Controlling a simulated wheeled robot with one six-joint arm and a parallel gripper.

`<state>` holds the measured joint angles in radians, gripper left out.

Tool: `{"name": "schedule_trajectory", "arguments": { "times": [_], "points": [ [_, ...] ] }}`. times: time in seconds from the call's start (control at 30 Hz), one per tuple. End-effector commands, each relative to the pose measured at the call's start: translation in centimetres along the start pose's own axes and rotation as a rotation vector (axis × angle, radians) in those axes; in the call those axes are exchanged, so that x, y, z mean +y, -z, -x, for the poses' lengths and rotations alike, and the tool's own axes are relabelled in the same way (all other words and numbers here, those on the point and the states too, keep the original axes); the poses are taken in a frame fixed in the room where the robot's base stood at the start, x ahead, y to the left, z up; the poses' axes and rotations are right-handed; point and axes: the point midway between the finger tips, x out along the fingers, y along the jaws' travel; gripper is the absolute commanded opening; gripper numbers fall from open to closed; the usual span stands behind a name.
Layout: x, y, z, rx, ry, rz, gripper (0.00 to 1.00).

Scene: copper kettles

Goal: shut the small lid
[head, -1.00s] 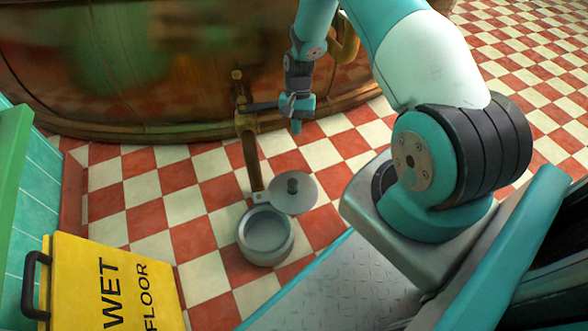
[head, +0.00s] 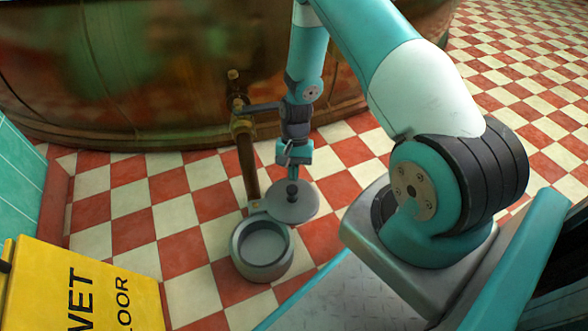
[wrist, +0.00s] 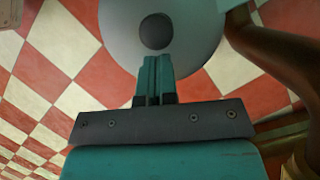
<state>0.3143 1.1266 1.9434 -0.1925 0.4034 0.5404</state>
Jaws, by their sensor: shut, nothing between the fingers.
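The small lid (head: 291,206) is a grey disc with a dark knob (head: 292,188) on top. It is swung out to the upper right of a round grey pot (head: 262,250), whose mouth is uncovered. The lid joins the pot's rim near a pivot. My gripper (head: 290,163) is shut and empty, pointing down just above the knob in the head view. In the wrist view, the shut fingers (wrist: 155,65) end close to the knob (wrist: 156,31), with the lid (wrist: 185,42) around it. I cannot tell whether they touch.
A copper kettle (head: 150,70) fills the back, with a tap and downpipe (head: 247,155) beside the pot. A yellow wet-floor sign (head: 85,290) stands at lower left. The checkered floor (head: 180,215) left of the pot is clear.

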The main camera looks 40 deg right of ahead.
Motion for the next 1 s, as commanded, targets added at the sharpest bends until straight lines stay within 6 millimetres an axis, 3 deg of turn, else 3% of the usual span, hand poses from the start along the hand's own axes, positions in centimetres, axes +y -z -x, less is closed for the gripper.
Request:
{"name": "schedule_trajectory", "arguments": {
  "times": [1.0],
  "points": [
    [0.8, -1.2, -0.3, -0.001, 0.044, -0.107, 0.0]
  ]
}}
